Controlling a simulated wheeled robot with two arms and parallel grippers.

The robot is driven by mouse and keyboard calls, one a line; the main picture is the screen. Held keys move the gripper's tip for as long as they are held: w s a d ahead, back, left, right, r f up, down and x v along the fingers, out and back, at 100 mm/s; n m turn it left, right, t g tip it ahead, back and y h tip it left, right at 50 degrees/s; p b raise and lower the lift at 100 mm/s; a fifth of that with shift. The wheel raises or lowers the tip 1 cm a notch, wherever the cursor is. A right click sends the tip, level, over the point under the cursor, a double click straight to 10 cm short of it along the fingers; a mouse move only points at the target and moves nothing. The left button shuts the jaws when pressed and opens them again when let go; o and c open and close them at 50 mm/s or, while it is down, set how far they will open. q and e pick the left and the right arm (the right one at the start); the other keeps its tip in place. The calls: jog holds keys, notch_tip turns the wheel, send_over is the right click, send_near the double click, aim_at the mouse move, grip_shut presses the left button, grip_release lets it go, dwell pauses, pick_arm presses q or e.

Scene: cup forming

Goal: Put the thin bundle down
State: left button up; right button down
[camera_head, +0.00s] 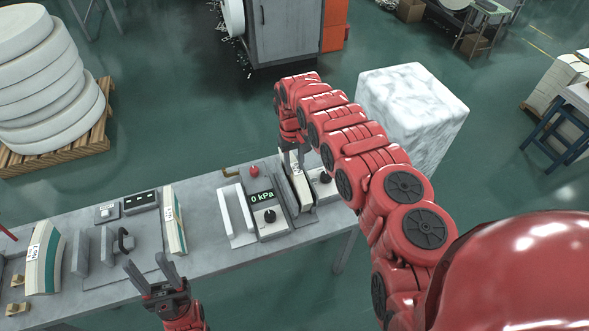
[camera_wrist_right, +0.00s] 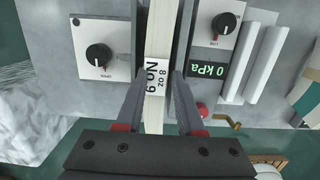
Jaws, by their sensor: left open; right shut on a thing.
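My right gripper (camera_head: 292,157) reaches down from above and is shut on a thin cream bundle (camera_head: 301,188) with a white label. In the right wrist view, the right gripper's fingers (camera_wrist_right: 158,100) lie along both sides of the bundle (camera_wrist_right: 157,45), and the label reads "8 oz No 9". The bundle stands upright between two grey plates of a device with a "0 kPa" display (camera_head: 262,197). Whether its bottom touches the device is hidden. My left gripper (camera_head: 153,272) is open and empty at the table's front edge.
On the grey table (camera_head: 210,262), a green-striped bundle (camera_head: 174,219) and a thicker green-striped bundle (camera_head: 44,257) stand to the left. Black knobs (camera_head: 270,215) flank the plates. A red button (camera_head: 254,171) sits behind. A white marbled block (camera_head: 412,105) stands beyond the table.

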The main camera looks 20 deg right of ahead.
aim_at(294, 169)
notch_tip(294, 169, down, 2)
jog(key=shift+a+f, duration=0.1)
jog(key=shift+f, duration=0.3)
jog(key=shift+f+b, duration=0.1)
jog(key=shift+b, duration=0.2)
jog(key=shift+f, duration=0.1)
jog(key=c, duration=0.5)
grip_release()
